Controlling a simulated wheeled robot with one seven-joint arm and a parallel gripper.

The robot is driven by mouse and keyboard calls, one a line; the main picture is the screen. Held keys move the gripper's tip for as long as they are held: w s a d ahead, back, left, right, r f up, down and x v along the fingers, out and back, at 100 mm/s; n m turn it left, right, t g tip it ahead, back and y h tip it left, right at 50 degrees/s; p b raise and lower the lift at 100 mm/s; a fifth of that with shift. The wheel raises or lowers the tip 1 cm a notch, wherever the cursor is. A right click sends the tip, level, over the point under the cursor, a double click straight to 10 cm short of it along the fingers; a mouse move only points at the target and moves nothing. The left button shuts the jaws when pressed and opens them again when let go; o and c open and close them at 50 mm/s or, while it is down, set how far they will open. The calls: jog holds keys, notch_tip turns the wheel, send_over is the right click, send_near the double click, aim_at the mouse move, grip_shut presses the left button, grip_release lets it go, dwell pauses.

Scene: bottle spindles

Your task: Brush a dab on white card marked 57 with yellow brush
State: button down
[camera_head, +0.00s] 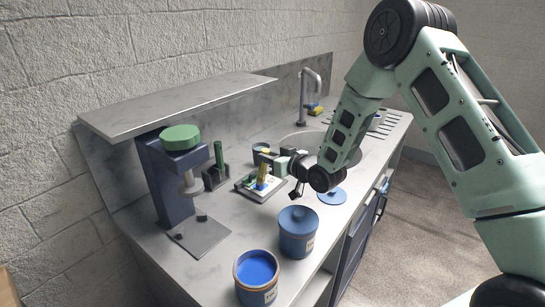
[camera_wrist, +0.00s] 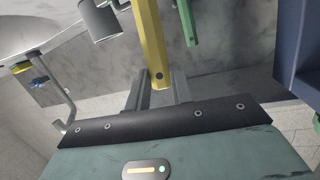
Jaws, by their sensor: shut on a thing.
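My gripper (camera_head: 270,164) is shut on the yellow brush (camera_head: 262,174) above the counter. In the wrist view the yellow handle (camera_wrist: 150,42) stands between my two fingers (camera_wrist: 157,92). In the head view the brush's lower end is at a small tray (camera_head: 247,193) holding a white card (camera_head: 272,183); I cannot tell whether it touches the card. A blue patch shows around the brush's lower end. The number on the card is too small to read. An open pot of blue paint (camera_head: 257,268) stands at the counter's front.
A lidded blue pot (camera_head: 298,235) stands behind the open one. A loose blue lid (camera_head: 332,196) lies right of my gripper. A green brush (camera_head: 219,156) stands in a holder left of the tray. A blue stand with green top (camera_head: 180,138) is further left; a sink tap (camera_head: 305,90) is behind.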

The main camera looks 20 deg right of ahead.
jog(key=shift+s+a, duration=0.1)
jog(key=shift+a, duration=0.05)
notch_tip(320, 180, up, 7)
jog(key=p, duration=0.3)
jog(key=shift+p, duration=0.3)
dwell(0.3)
dwell(0.4)
